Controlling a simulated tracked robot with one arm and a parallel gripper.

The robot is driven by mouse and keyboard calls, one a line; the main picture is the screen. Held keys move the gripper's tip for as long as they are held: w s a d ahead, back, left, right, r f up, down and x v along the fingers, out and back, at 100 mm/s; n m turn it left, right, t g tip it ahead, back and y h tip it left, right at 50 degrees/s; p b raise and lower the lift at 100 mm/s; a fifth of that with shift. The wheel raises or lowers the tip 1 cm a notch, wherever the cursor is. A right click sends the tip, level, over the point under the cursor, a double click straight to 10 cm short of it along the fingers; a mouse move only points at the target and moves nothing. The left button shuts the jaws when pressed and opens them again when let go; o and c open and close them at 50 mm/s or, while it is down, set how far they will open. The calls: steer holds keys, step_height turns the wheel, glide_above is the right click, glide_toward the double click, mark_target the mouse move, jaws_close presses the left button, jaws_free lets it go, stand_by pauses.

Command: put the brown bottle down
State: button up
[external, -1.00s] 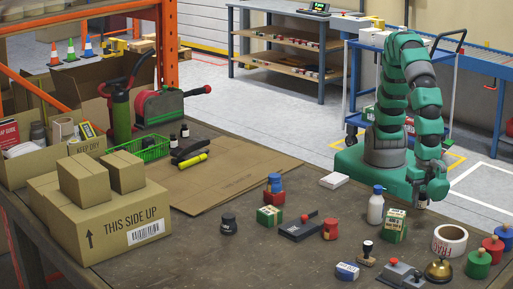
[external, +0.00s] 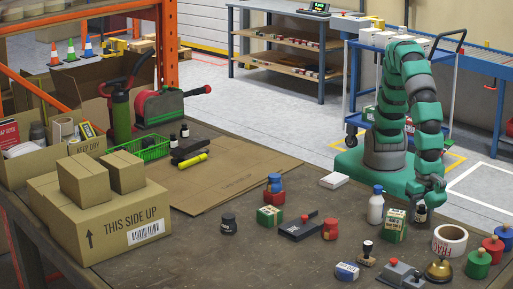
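The brown bottle (external: 421,213) is small and dark with a pale label. It is upright at the right side of the table, just right of the green-and-tan box (external: 394,226). My gripper (external: 425,195) is at the bottle's top and appears shut on it. The fingers are small and partly hidden, and the bottle's neck is covered by them. I cannot tell whether the bottle's base touches the table.
A tape roll (external: 450,240), a brass bell (external: 438,271) and red and green knobbed weights (external: 479,264) stand in front. Bare table (external: 330,260) shows at front centre.

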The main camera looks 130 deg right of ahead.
mark_target(422, 205)
steer(key=shift+r, duration=0.15)
step_height(422, 205, up, 12)
steer(key=p, duration=0.2)
stand_by(0.5)
steer(key=w+d+r+m+t+y, duration=0.1)
steer(key=w+d+r+m+t, duration=0.15)
steer(key=w+d+r, duration=0.45)
steer(key=w+d+r+m+t+y, duration=0.1)
steer(key=w+d+r+m+t, duration=0.25)
steer(key=r, duration=0.65)
steer(key=w+d+r+m+t+y, duration=0.1)
steer(key=w+d+r+t, duration=0.1)
steer(key=w+d+r, duration=0.5)
steer(key=s+d+r+m+t+h, duration=0.1)
steer(key=s+d+r+m+t, duration=0.1)
steer(key=d+r, duration=0.7)
steer(key=s+d+r+m+t+h, duration=0.2)
steer(key=s+d+r+m+t, duration=0.1)
steer(key=d+r, duration=0.7)
step_height(422, 205, up, 4)
steer(key=shift+s+d+r+m+t, duration=0.3)
steer(key=shift+s+t, duration=0.25)
steer(key=shift+t, duration=0.65)
